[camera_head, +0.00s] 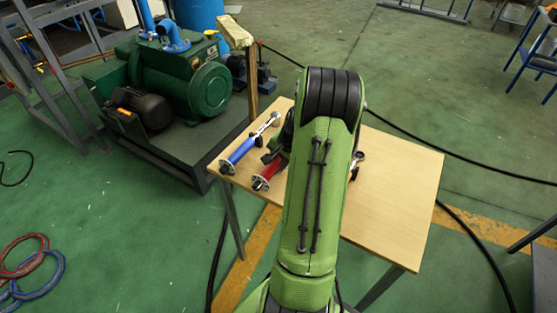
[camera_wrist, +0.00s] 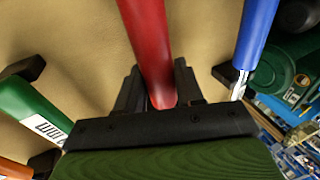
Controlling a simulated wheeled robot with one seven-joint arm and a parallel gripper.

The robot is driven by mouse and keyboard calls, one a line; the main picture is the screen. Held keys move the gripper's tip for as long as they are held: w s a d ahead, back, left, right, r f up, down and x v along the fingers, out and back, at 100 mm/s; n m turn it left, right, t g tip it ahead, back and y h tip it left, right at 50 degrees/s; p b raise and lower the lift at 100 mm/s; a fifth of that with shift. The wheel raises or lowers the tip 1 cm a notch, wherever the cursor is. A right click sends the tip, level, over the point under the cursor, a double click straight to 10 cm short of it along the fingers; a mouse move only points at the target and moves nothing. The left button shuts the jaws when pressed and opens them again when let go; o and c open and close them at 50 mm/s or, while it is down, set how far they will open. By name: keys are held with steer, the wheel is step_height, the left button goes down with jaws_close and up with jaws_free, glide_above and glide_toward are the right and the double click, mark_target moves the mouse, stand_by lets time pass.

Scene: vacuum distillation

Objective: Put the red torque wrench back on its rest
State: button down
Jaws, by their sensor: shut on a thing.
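The red torque wrench shows as a red handle (camera_wrist: 148,40) in the wrist view. It runs between the two dark fingers of my gripper (camera_wrist: 158,88), which is shut on it. In the head view its red handle end (camera_head: 266,178) shows at the left side of the wooden table (camera_head: 395,205), beside the blue wrench. My arm hides the rest of it and most of the gripper there. I cannot tell whether the red wrench touches its rest, and I cannot make out that rest clearly.
A blue wrench (camera_head: 243,150) lies left of the red one; it also shows in the wrist view (camera_wrist: 256,32). A green handle (camera_wrist: 30,108) and an orange one (camera_wrist: 14,168) lie on the other side. A green pump (camera_head: 185,80) stands left of the table. The table's right part is clear.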

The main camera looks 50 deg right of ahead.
steer(key=c, duration=0.7)
jaws_free()
steer(key=shift+o, duration=0.3)
steer(key=shift+s+a+f, duration=0.1)
steer(key=p+v, duration=0.5)
steer(key=v, duration=1.1)
